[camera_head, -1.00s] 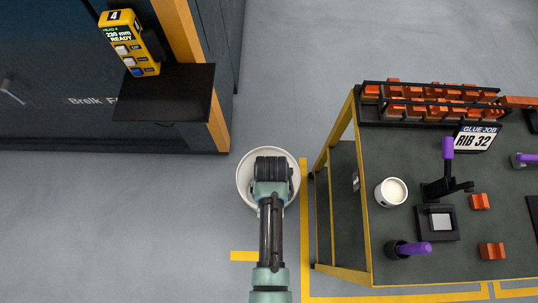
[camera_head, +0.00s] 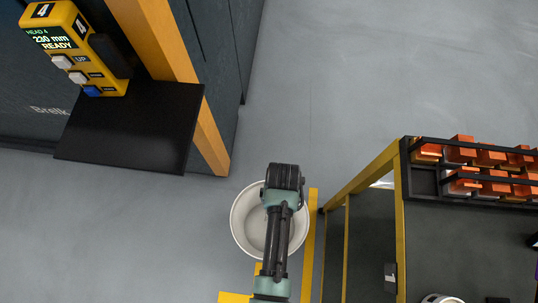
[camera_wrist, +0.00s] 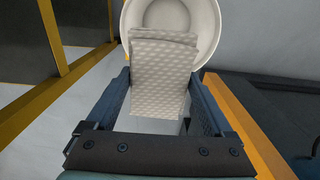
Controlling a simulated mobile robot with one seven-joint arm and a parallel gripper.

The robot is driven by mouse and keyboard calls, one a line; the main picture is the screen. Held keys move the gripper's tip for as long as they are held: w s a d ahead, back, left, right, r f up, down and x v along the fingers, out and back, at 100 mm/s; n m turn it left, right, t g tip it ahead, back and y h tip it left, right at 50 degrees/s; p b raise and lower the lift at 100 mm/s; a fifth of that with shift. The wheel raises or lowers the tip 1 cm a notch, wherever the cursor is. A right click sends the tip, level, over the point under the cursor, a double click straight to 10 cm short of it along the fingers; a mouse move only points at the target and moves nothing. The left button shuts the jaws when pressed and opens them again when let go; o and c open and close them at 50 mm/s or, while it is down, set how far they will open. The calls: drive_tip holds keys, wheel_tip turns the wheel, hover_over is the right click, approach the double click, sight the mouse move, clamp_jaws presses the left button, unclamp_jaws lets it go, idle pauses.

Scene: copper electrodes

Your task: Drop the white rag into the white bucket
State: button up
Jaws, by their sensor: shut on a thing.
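The white bucket (camera_head: 242,237) stands on the grey floor in the head view, below my arm's end, which covers its upper right part. In the wrist view the bucket (camera_wrist: 213,38) is at the top centre, its round opening partly covered by the rag. The white rag (camera_wrist: 160,78), a dimpled pale cloth, hangs between the fingers of my gripper (camera_wrist: 161,92), which is shut on it. The rag's far end overlaps the bucket's opening in this view. How high it is above the rim I cannot tell. The rag is hidden in the head view.
A yellow-framed cart (camera_head: 400,225) stands close to the bucket's right, with racks of copper-coloured pieces (camera_head: 490,157). A black shelf (camera_head: 132,125) with a yellow control box (camera_head: 72,48) is at the upper left. Yellow floor tape (camera_head: 311,240) runs beside the bucket. Floor above the bucket is clear.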

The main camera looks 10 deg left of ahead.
wheel_tip(320, 180, down, 23)
drive_tip(key=s+b, duration=0.1)
drive_tip(key=b, duration=2.1)
drive_tip(key=shift+s+a+f, duration=0.15)
drive_tip(key=shift+s+a, duration=0.2)
drive_tip(key=o, duration=1.2)
drive_tip(key=shift+o, duration=0.2)
wheel_tip(320, 180, up, 13)
drive_tip(key=p, duration=0.6)
drive_tip(key=shift+p, duration=0.35)
